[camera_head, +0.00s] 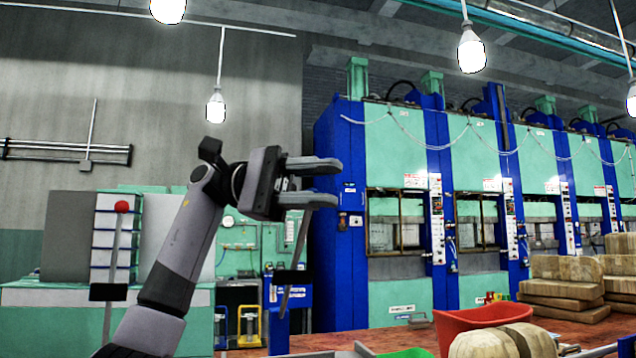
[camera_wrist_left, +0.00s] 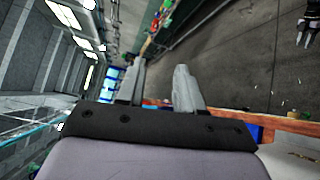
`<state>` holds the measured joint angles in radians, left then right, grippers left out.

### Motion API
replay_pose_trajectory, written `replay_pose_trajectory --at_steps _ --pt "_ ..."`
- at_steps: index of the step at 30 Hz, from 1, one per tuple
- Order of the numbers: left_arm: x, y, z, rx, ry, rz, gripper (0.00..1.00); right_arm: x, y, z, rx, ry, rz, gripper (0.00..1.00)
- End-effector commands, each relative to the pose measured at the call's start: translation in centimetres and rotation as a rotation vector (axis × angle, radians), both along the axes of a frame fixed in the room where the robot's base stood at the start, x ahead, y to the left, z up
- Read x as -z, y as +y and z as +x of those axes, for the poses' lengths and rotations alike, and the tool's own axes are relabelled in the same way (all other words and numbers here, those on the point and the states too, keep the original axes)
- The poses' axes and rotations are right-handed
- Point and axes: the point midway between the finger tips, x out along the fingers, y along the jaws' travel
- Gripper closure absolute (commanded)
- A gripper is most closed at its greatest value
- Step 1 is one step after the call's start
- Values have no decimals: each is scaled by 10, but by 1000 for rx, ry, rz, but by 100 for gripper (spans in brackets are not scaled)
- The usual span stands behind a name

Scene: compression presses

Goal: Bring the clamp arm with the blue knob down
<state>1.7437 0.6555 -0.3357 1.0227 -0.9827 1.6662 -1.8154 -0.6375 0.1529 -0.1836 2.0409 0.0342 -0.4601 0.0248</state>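My left gripper (camera_head: 325,182) is raised at the centre of the head view, pointing right. Its two fingers are apart with nothing between them; the left wrist view (camera_wrist_left: 158,88) also shows them apart. A slim grey clamp arm (camera_head: 297,240) with a black block low on it stands tilted behind and below the gripper. Its upper end is hidden by the gripper, and I see no blue knob. Another upright clamp arm (camera_head: 113,250) with a red knob (camera_head: 121,207) stands at the left. A dark, small gripper-like shape at the wrist view's top right may be my right gripper.
Blue and green presses (camera_head: 405,150) line the back right. A red bin (camera_head: 478,322) and tan sacks (camera_head: 500,342) are at the lower right, with more stacked sacks (camera_head: 565,280) behind. Bulbs hang above. The air right of my left gripper's fingers looks clear.

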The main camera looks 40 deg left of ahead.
Motion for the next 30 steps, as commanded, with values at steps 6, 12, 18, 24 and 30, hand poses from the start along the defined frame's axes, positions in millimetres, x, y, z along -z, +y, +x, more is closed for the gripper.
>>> replay_pose_trajectory --at_steps 6,12,18,24,30 --pt "5 15 -1 -5 4 0 64 -4 0 0 1 0 2 62" --pt "10 28 -4 -5 4 0 64 -7 1 0 2 0 3 62" --pt "14 41 -6 -7 4 -1 64 -11 1 0 2 0 3 62" --pt "19 54 -9 -5 3 -1 64 -14 1 0 2 0 3 62" --pt "24 67 -11 -5 4 0 64 -19 1 0 2 0 3 62"
